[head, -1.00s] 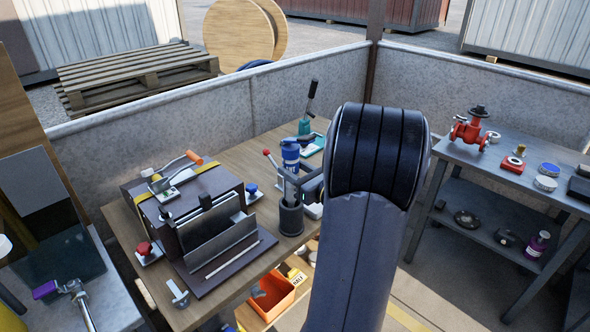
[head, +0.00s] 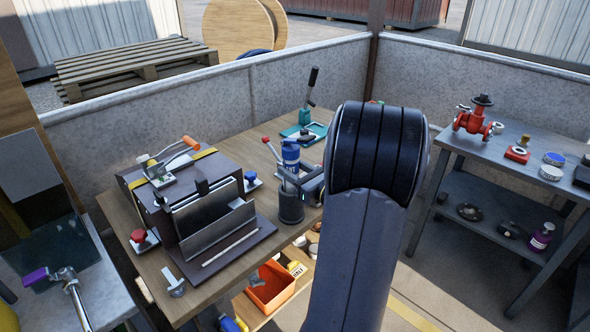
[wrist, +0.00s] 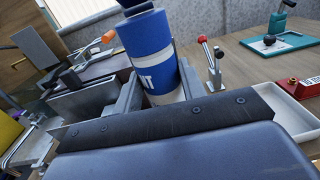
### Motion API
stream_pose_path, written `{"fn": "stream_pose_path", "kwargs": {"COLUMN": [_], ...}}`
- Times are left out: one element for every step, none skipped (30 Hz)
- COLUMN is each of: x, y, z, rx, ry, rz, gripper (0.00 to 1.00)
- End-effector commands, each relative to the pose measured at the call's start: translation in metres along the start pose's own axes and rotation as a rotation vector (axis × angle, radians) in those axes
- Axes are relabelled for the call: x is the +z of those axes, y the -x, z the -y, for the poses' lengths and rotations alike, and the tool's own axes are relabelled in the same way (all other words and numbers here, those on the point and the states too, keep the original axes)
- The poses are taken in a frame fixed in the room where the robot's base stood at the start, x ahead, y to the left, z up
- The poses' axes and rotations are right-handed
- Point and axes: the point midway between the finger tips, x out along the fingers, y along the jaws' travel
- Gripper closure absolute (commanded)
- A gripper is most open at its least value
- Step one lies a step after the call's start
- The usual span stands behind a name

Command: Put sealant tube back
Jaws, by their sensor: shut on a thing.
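The sealant tube is a blue and white cylinder (head: 291,155) with a dark top. It stands about upright at the dark round holder cup (head: 291,208) on the wooden bench. The tube's lower part is hidden by my gripper and the cup, so I cannot tell how deep it sits. My gripper (head: 297,183) reaches in from the right and is shut on the tube. In the wrist view the tube (wrist: 152,62) stands between the grey fingers, with its label towards me.
A dark box with a file rack (head: 205,215) stands left of the cup. A red-knobbed lever (wrist: 210,65) is close right of the tube. A teal tray with a lever tool (head: 305,130) lies behind. An orange bin (head: 272,285) sits on the lower shelf.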

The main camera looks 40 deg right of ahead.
Motion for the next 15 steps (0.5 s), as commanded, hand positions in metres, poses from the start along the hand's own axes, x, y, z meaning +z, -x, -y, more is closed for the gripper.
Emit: {"fn": "stream_pose_path", "kwargs": {"x": [-0.0038,-0.0048,-0.0057,-0.0060,-0.0043,-0.0040,-0.0041,-0.0041,-0.0042,-0.0043,-0.0043,-0.0045,-0.0045,-0.0045,-0.0046], "y": [-0.0001,-0.0001,-0.0001,-0.0001,-0.0001,-0.0001,-0.0001,-0.0001,-0.0001,0.0000,-0.0001,0.0000,0.0000,0.0000,0.0000], "z": [0.0001,0.0001,0.0001,0.0001,0.0001,0.0001,0.0001,0.0001,0.0001,0.0001,0.0001,0.0000,0.0000,0.0000,0.0000], "rx": [0.000,0.000,0.000,0.000,0.000,0.000,0.000,0.000,0.000,0.000,0.000,0.000,0.000,0.000,0.000], "ry": [0.001,0.001,0.001,0.001,0.001,0.001,0.001,0.001,0.001,0.001,0.001,0.000,0.000,0.000,0.000], "rz": [0.002,0.002,0.002,0.002,0.002,0.002,0.002,0.002,0.002,0.001,0.001,0.001,0.001,0.001,0.001], "gripper": [0.85,0.85,0.85,0.85,0.59,0.55,0.53,0.51,0.47,0.45,0.42,0.39,0.37,0.36,0.36]}}
